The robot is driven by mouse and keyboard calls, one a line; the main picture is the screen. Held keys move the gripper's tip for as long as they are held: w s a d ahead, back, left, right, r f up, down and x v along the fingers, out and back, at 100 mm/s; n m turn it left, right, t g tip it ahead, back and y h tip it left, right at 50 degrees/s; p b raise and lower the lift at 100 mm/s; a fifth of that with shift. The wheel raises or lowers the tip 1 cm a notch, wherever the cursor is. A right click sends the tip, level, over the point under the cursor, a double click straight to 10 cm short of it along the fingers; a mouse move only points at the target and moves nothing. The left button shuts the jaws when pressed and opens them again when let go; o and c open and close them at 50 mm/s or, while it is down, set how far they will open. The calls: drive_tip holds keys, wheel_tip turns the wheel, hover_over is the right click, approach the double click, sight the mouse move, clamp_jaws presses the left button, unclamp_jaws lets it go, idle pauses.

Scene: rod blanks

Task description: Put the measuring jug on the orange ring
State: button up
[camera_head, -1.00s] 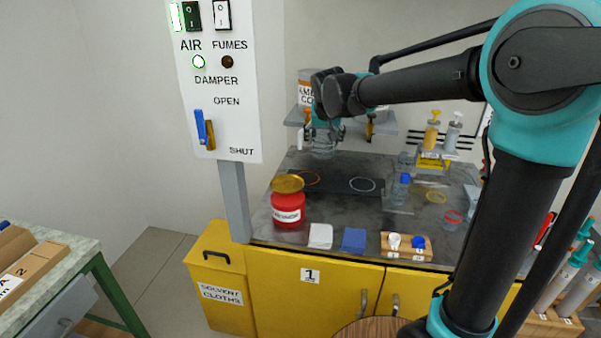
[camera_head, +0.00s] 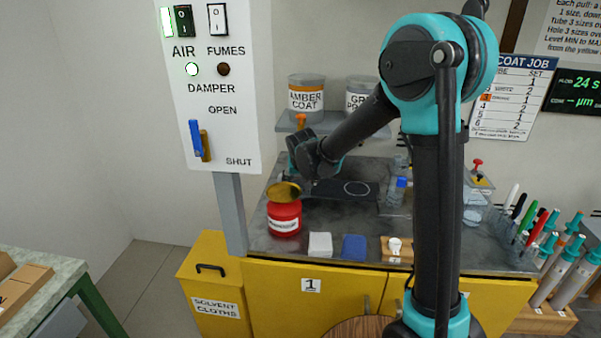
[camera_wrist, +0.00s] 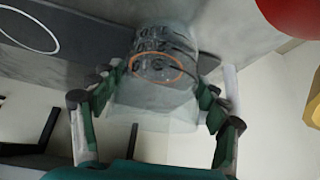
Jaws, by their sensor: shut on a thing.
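My gripper (camera_wrist: 155,95) is shut on the clear measuring jug (camera_wrist: 150,105), one finger on each side of it in the wrist view. Dark printed marks show on the jug's wall. The orange ring (camera_wrist: 157,67) shows through the clear jug, so the jug lies over it in that view. I cannot tell whether the jug touches the surface. In the head view my gripper (camera_head: 304,172) is low over the bench, behind the red can; the jug and the orange ring are not made out there.
The red can (camera_head: 284,218) with a gold lid (camera_head: 284,191) stands close in front of my gripper. A white ring (camera_head: 357,188) lies on the dark strip to the right. A shelf (camera_head: 325,128) with coating tins is behind. White and blue cloths (camera_head: 354,247) lie at the bench's front.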

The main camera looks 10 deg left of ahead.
drive_tip(key=w, duration=0.4)
drive_tip(key=shift+w+a+r, duration=0.15)
drive_tip(key=shift+w+a, duration=0.1)
drive_tip(key=w, duration=0.3)
drive_tip(key=shift+w+a, duration=0.2)
drive_tip(key=shift+w, duration=0.1)
drive_tip(key=shift+f, duration=0.55)
drive_tip(key=shift+s, duration=0.1)
drive_tip(key=shift+f, duration=0.15)
drive_tip(key=o, duration=1.2)
drive_tip(key=v, duration=1.2)
